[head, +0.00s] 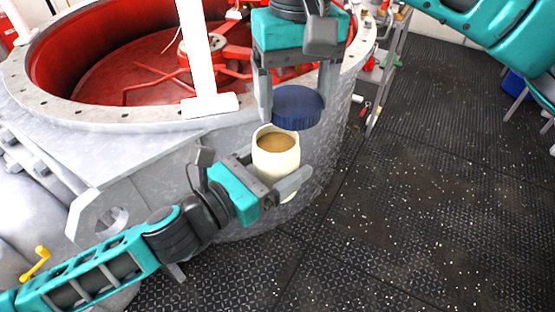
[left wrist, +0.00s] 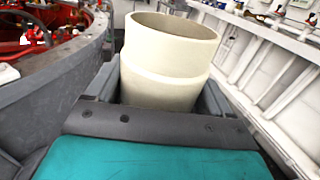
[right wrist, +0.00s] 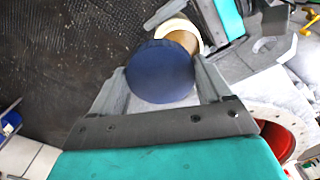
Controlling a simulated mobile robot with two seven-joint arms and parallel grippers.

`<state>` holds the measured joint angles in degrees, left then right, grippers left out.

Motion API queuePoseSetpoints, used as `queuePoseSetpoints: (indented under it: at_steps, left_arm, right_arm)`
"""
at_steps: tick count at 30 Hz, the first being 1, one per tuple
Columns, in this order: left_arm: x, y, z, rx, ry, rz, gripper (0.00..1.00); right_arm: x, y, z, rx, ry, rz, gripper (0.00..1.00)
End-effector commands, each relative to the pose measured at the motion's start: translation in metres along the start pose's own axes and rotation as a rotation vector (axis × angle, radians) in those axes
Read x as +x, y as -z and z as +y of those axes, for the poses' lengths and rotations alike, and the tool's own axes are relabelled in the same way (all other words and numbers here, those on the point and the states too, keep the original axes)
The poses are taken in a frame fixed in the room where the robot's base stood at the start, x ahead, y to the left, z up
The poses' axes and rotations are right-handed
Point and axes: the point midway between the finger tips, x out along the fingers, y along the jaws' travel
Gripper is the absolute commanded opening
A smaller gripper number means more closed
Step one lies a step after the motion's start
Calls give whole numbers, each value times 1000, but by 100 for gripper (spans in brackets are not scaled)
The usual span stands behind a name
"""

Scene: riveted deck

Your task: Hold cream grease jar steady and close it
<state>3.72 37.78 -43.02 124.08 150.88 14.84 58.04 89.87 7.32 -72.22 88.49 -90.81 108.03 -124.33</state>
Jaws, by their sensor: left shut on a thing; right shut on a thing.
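The cream grease jar (head: 276,160) is upright with its mouth open, showing brown contents. My left gripper (head: 283,188) is shut around its body from the left; the jar also fills the middle of the left wrist view (left wrist: 165,65). The dark blue lid (head: 297,107) is held above the jar, slightly to the right in the head view, apart from the rim. My right gripper (head: 297,95) comes from above and is shut on the lid. In the right wrist view the lid (right wrist: 160,72) covers part of the jar (right wrist: 183,36) behind it.
A large round grey housing (head: 180,135) with a red interior stands behind and left of the jar. A white post (head: 199,60) rises from its rim. A shelf rack (head: 385,85) stands behind right. The dark riveted floor (head: 440,190) at right is clear.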

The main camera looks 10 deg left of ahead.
Motion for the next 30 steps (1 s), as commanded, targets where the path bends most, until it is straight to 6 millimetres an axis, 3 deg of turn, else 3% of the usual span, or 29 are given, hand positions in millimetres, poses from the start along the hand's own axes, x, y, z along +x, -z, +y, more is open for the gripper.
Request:
queuePoseSetpoints:
  at_steps: [6, 17, 23, 30]
  left_arm:
    - [0, -1, 0, 1, 1, -3, 19]
    - [0, -1, 0, 1, 1, -3, 19]
    - [0, -1, 0, 1, 1, -3, 19]
    - [0, -1, 0, 1, 1, -3, 19]
  right_arm:
    - [-15, -1, -25, -52, -1, 0, 45]
    - [-16, -1, -27, -56, 0, 0, 45]
    - [-8, -1, -26, -55, 0, -1, 45]
    - [14, -1, -26, -55, 0, -2, 45]
